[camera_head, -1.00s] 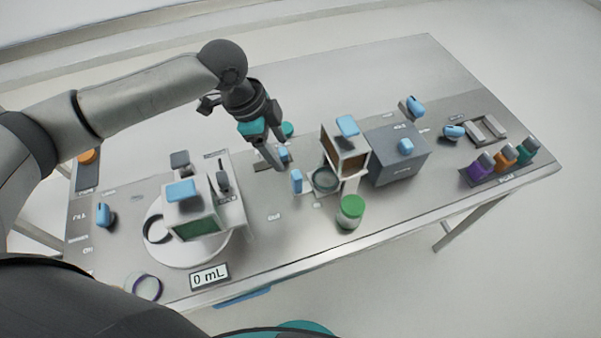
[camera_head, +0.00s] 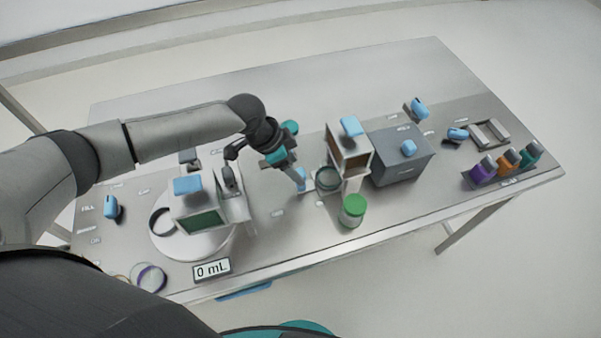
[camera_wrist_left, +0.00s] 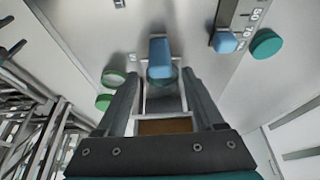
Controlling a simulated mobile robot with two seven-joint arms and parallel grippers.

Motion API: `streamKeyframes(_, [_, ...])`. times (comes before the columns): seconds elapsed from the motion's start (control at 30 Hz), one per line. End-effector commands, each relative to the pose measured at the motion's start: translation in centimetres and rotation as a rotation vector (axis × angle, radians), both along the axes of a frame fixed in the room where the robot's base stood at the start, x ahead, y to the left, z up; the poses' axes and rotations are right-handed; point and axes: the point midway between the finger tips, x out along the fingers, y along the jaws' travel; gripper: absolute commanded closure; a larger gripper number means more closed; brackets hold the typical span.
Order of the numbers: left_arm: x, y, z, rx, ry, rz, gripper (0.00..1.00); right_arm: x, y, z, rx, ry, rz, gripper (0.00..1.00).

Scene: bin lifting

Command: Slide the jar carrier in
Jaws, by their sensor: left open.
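My right gripper is not in view.
A green-lidded jar (camera_head: 353,211) stands just in front of the housing. A grey box (camera_head: 400,155) adjoins it on the right. A white turntable (camera_head: 195,243) with a green-screened unit stands left. A blue slider (camera_wrist_left: 224,41) and teal knob (camera_wrist_left: 266,44) show in the wrist view.

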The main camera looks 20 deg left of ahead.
Motion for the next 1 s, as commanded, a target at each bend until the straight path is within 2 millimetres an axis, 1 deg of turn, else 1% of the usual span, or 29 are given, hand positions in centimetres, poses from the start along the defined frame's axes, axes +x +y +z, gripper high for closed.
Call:
streamKeyframes(0.03, [0.2,-0.3,-0.9,-0.001,0.001,0.001,0.30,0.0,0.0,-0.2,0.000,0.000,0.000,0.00])
streamKeyframes(0.1, [0.4,-0.6,-1.8,0.001,0.001,0.000,0.30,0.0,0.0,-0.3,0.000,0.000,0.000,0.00])
streamKeyframes(0.3, [0.8,-1.2,-3.5,0.000,0.000,0.000,0.30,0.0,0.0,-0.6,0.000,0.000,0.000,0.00])
streamKeyframes(0.47, [1.0,-1.4,-4.0,0.000,-0.002,-0.001,0.30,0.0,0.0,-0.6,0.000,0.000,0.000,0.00])
streamKeyframes(0.7, [1.0,-1.4,-4.0,0.001,-0.001,-0.001,0.30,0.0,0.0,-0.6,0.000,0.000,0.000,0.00])
streamKeyframes(0.73, [1.0,-1.4,-4.0,0.001,-0.001,-0.001,0.31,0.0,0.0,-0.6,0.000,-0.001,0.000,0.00])
streamKeyframes(0.77, [1.0,-1.4,-4.0,0.001,-0.001,-0.001,0.34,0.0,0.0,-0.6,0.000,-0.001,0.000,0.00])
streamKeyframes(1.0, [1.0,-1.4,-4.0,0.001,-0.001,-0.001,0.61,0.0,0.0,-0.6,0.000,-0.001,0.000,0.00])
